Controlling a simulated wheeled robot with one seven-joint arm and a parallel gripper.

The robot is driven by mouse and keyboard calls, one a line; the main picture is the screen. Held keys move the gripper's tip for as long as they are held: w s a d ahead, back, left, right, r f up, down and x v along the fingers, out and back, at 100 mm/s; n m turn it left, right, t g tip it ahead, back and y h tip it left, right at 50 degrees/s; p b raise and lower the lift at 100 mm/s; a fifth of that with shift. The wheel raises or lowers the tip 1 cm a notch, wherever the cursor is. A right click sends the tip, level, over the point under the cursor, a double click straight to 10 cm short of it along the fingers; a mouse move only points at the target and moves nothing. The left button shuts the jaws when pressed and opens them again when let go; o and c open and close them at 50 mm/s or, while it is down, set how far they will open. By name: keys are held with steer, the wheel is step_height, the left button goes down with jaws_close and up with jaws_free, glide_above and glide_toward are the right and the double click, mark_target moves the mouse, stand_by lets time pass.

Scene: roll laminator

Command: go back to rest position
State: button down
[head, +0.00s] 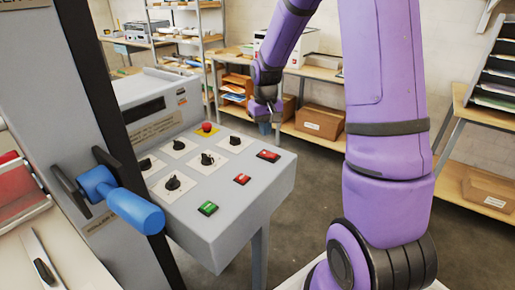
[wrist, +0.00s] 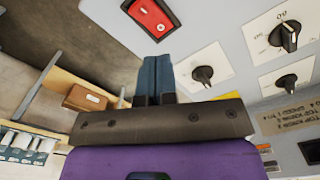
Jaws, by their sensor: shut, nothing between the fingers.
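My gripper (head: 266,108) hangs at the end of my purple arm in the head view, beyond the far right corner of the laminator's grey control panel (head: 228,232). In the wrist view its two blue-grey fingers (wrist: 156,75) are together with nothing between them. They appear in front of the panel, near a red rocker switch (wrist: 152,14) and a black knob (wrist: 203,75). I cannot tell the exact gap to the panel, but no contact shows.
The panel carries several black knobs, a red button (head: 207,127) and a green switch (head: 208,208). A blue-handled lever (head: 135,208) sticks out at the left. Shelves with a cardboard box (head: 320,121) stand behind. Open floor (head: 310,185) lies between the panel and my arm.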

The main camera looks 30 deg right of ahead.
steer(key=shift+r, duration=0.1)
steer(key=s+a+r+n+t, duration=0.1)
steer(key=s+a+r, duration=0.35)
steer(key=r, duration=0.25)
steer(key=s+a+r+t, duration=0.1)
steer(key=s+a+r, duration=0.2)
steer(key=s+r, duration=0.4)
steer(key=s+a+r+t, duration=0.1)
steer(key=s+a+r, duration=0.1)
steer(key=s, duration=0.5)
steer(key=s+a+r+n+t, duration=0.1)
steer(key=s+a+r+t, duration=0.1)
steer(key=s, duration=0.6)
steer(key=shift+a+r, duration=0.8)
steer(key=shift+r, duration=0.6)
